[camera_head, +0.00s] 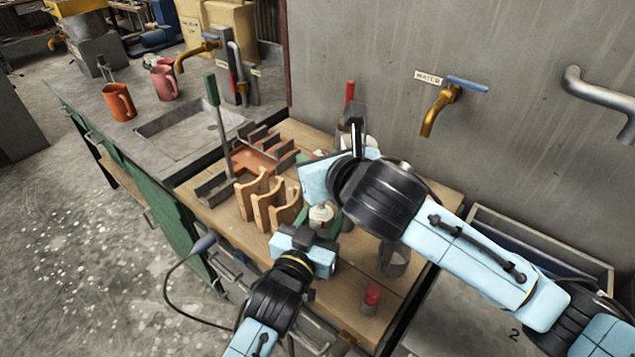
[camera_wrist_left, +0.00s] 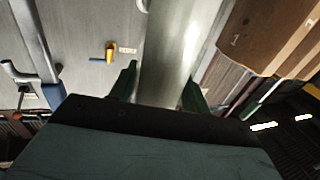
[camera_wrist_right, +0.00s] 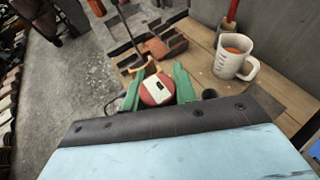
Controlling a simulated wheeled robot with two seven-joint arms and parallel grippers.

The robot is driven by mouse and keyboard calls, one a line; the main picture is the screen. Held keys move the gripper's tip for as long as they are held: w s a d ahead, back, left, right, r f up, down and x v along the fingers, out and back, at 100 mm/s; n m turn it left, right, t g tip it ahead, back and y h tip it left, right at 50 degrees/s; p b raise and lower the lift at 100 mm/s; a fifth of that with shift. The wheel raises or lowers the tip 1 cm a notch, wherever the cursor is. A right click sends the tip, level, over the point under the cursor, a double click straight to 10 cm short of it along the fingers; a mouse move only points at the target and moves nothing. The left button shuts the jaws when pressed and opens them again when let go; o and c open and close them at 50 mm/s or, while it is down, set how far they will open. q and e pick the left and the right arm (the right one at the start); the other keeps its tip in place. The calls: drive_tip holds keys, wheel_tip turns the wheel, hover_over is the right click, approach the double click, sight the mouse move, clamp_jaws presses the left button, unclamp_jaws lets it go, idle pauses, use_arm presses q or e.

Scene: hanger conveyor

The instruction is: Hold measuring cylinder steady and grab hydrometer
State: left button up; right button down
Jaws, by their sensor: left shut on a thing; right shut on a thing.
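My left gripper (camera_head: 321,217) is low over the wooden bench, shut on the measuring cylinder. In the left wrist view the cylinder (camera_wrist_left: 180,45) is a wide, pale, see-through column between the green fingers (camera_wrist_left: 160,75). My right gripper is above and behind it; its palm and arm hide its fingertips in the head view. In the right wrist view its green fingers (camera_wrist_right: 157,80) are shut around a round red thing with a white top (camera_wrist_right: 157,90), which looks like the hydrometer. Its lower part is hidden, so its depth in the cylinder cannot be told.
A curved wooden rack (camera_head: 265,203) stands just left of my grippers, with an upright green-handled tool (camera_head: 212,90) behind it. A white jug (camera_wrist_right: 235,57) stands near the wall. A red-capped container (camera_head: 371,298) is at the front. Orange (camera_head: 118,102) and pink mugs (camera_head: 164,82) are far left.

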wheel_tip(320, 180, up, 12)
drive_tip(key=shift+r, duration=0.1)
use_arm(q)
drive_tip(key=o, duration=1.5)
drive_tip(key=shift+s, duration=0.1)
